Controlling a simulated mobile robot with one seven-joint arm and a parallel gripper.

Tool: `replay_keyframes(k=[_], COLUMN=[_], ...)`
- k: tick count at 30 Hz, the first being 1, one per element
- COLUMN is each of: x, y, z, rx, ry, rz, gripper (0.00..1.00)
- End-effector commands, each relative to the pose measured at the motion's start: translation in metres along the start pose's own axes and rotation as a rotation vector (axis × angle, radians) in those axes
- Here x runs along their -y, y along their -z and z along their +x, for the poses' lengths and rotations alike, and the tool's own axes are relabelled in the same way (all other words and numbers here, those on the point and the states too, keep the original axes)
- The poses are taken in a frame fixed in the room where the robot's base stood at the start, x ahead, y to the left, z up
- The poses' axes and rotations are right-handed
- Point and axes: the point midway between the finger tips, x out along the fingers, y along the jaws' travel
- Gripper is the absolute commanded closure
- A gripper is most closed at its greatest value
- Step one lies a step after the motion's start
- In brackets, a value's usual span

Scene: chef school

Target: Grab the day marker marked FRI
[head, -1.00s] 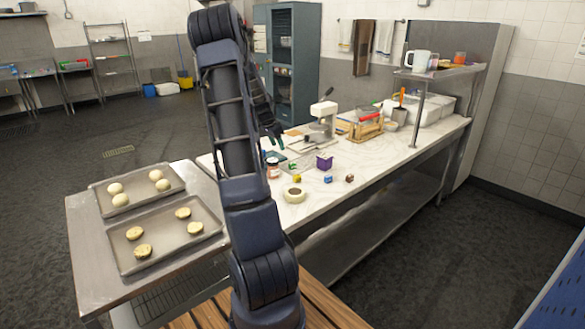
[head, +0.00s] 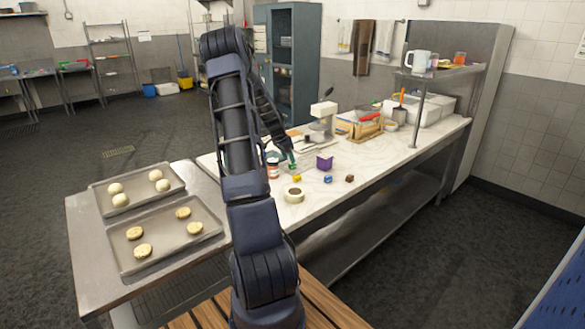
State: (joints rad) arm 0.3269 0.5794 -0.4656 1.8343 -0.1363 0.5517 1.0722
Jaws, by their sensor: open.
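Several small coloured blocks lie on the white counter (head: 400,148): a yellow one (head: 297,178), a blue one (head: 328,179), a brown one (head: 350,178) and a larger purple one (head: 324,162). Any lettering is too small to read, so I cannot tell which is the FRI marker. My gripper (head: 291,161) is open, low over the counter, just behind the yellow block and left of the purple one.
A jar (head: 273,168) stands just left of my gripper, and a roll of tape (head: 293,195) lies in front. A white stand appliance (head: 323,120) and a wooden rack (head: 362,128) stand behind. Two baking trays (head: 165,240) fill the left table. The counter's right front is clear.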

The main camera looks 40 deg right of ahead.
Motion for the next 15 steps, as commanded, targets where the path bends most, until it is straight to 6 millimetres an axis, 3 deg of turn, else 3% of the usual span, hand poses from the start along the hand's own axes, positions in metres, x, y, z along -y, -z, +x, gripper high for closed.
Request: replay_keyframes(k=[8, 15], x=[-0.005, -0.004], y=[0.003, 0.003], z=[0.037, 0.041], rx=[0.001, 0.000], ry=[-0.002, 0.000], rz=[0.000, -0.001], gripper=[0.51, 0.51])
